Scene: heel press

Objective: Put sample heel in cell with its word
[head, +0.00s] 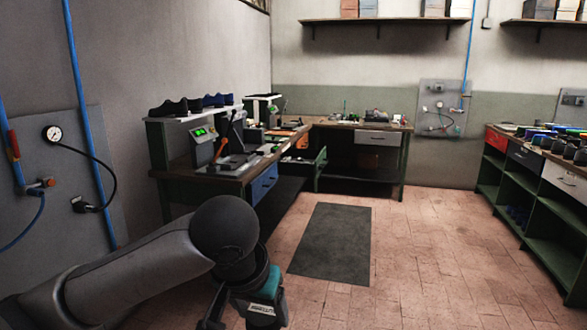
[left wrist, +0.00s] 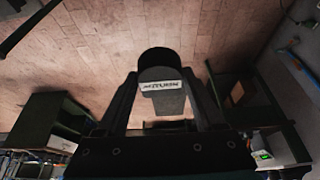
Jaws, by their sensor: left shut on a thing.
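My left gripper (head: 244,314) is low in the middle of the head view, out over the floor and partly cut off by the bottom edge. In the left wrist view, the left gripper (left wrist: 162,104) is shut on the sample heel (left wrist: 168,104), a dark grey block with a rounded black top. A white label (left wrist: 160,86) with dark letters is on the heel; it is too small and turned to read surely. The heel cannot be made out clearly in the head view. No cell with a word can be made out. My right gripper is not in view.
A left bench (head: 262,166) carries a press with a green display (head: 199,132) and dark shoe forms above. A back bench (head: 362,126) has a white drawer. A right shelf unit (head: 527,195) bears several coloured and dark pieces. A dark mat (head: 334,243) lies on open floor.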

